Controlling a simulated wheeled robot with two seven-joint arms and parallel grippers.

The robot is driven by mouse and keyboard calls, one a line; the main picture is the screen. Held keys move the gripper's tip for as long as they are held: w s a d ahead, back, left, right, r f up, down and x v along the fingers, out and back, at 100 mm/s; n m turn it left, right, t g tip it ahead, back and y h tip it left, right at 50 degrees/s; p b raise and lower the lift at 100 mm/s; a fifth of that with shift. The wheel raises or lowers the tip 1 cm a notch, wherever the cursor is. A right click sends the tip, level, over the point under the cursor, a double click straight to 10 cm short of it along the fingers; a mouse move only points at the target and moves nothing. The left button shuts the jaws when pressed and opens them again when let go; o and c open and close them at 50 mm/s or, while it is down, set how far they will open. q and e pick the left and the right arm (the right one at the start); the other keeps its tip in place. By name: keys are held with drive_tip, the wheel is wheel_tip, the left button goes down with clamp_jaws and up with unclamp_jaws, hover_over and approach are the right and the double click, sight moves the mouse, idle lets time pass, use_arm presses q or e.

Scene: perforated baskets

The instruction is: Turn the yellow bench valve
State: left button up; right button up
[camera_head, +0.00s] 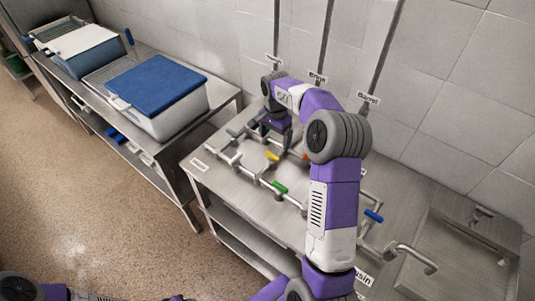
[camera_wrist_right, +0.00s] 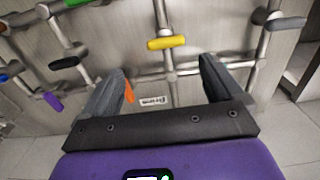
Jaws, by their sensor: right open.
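The yellow bench valve (camera_head: 272,157) is a short yellow handle on the metal pipework of the steel bench. In the right wrist view the yellow handle (camera_wrist_right: 166,43) lies crosswise, just beyond the fingertips and roughly centred between them. My right gripper (camera_head: 273,136) is above the pipework, close behind the yellow handle in the head view. In the wrist view the right gripper (camera_wrist_right: 163,66) has its two dark fingers wide apart, with nothing between them. I cannot tell its exact height over the handle. Parts of my left arm show at the bottom left, but its gripper does not.
A green handle (camera_head: 280,187), a blue handle (camera_head: 374,215) and an orange handle (camera_wrist_right: 129,92) sit on nearby pipes; a finger partly covers the orange one. A sink (camera_head: 465,262) is at the right. A side table holds a white tub with a blue lid (camera_head: 157,84).

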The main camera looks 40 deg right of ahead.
sight(272, 155)
drive_tip(key=shift+w+f+b, duration=0.2)
drive_tip(key=shift+w+f, duration=0.1)
drive_tip(key=shift+f, duration=0.2)
drive_tip(key=shift+w+f+b, duration=0.15)
drive_tip(key=shift+w+f, duration=0.1)
drive_tip(key=shift+f, duration=0.2)
drive_tip(key=shift+s+f+b, duration=0.1)
drive_tip(key=shift+f+b, duration=0.3)
drive_tip(key=shift+f, duration=3.2)
use_arm(q)
drive_tip(key=shift+w+f, duration=0.25)
drive_tip(key=shift+f, duration=0.35)
drive_tip(key=shift+w+f, duration=0.2)
drive_tip(key=shift+f, duration=0.35)
use_arm(e)
drive_tip(key=shift+c, duration=0.2)
drive_tip(key=c, duration=1)
